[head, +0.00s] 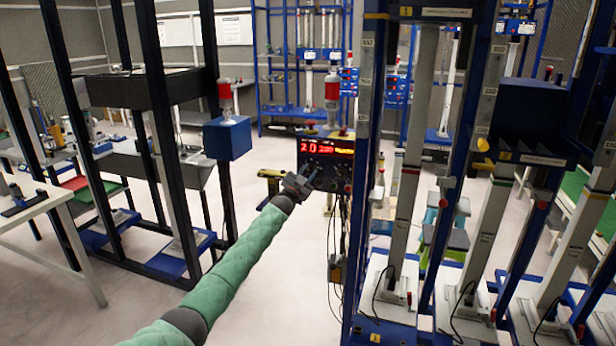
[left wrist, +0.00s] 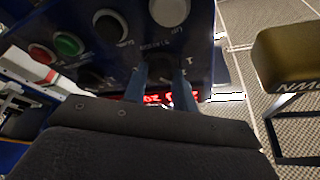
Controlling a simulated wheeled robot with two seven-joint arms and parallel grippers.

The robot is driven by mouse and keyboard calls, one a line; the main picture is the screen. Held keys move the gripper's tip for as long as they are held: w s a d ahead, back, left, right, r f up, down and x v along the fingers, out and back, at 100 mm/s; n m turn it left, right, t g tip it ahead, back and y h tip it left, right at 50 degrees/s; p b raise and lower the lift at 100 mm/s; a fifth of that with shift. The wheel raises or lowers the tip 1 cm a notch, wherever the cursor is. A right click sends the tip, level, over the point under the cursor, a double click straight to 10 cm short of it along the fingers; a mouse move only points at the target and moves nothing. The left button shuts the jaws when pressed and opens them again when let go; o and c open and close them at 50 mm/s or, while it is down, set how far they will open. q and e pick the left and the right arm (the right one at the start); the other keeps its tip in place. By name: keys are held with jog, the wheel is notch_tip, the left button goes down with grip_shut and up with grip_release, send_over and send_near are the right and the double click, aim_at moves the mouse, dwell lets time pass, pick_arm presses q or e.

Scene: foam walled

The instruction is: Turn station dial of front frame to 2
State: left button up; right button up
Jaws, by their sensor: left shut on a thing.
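The control box (head: 328,150) of the front frame has a lit red display and is mounted on a blue post, right of centre in the head view. My left gripper (head: 308,179) is at the lower part of its panel. In the left wrist view the panel (left wrist: 125,55) shows upside down. My left gripper's blue fingers (left wrist: 161,88) are shut on a dark dial (left wrist: 163,68) under lettering that seems to read STATION. The fingers hide much of the dial, and I cannot read its setting. My right gripper is in neither view.
Cables hang below the box. Open floor lies left of it.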

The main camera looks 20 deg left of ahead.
pick_arm(q)
jog(key=shift+m, duration=0.4)
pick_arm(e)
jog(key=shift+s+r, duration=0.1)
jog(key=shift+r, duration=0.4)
pick_arm(q)
jog(key=o, duration=1)
